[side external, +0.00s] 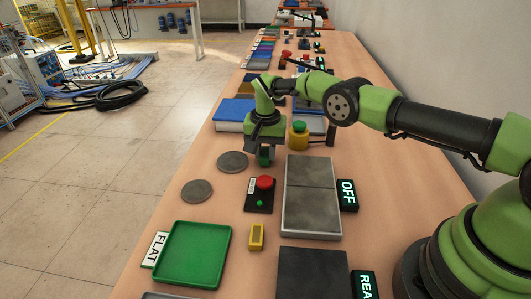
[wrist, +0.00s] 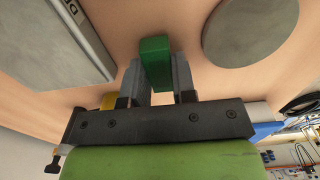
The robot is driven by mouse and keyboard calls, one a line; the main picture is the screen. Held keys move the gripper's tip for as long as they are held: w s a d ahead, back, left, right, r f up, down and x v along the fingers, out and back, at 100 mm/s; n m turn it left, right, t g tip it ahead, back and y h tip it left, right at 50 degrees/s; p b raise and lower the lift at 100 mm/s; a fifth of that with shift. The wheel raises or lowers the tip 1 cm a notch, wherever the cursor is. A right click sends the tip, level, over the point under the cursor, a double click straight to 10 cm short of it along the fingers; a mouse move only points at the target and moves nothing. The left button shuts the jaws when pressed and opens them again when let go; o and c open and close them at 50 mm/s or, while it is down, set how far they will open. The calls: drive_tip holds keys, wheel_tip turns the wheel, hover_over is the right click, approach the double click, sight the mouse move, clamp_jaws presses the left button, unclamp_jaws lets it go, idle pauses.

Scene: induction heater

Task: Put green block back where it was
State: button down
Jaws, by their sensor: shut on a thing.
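My gripper (side external: 265,153) is shut on a small green block (side external: 265,158) in the side external view. It holds the block low over the table, behind the red-button box and right of the far grey disc. In the wrist view the green block (wrist: 154,60) sits between the two grey fingers, its end sticking out past them. Whether the block touches the table is hard to tell. A green tray (side external: 193,253) beside a FLAT label lies empty near the front left.
Grey discs (side external: 197,191) (side external: 233,162) lie left. The red-button box (side external: 262,192), yellow block (side external: 256,237), grey two-part plate (side external: 312,195) and OFF sign (side external: 347,195) are nearby.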

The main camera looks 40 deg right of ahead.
drive_tip(key=shift+f, duration=0.4)
drive_tip(key=c, duration=0.9)
unclamp_jaws()
drive_tip(key=shift+c, duration=0.2)
drive_tip(key=shift+r, duration=0.15)
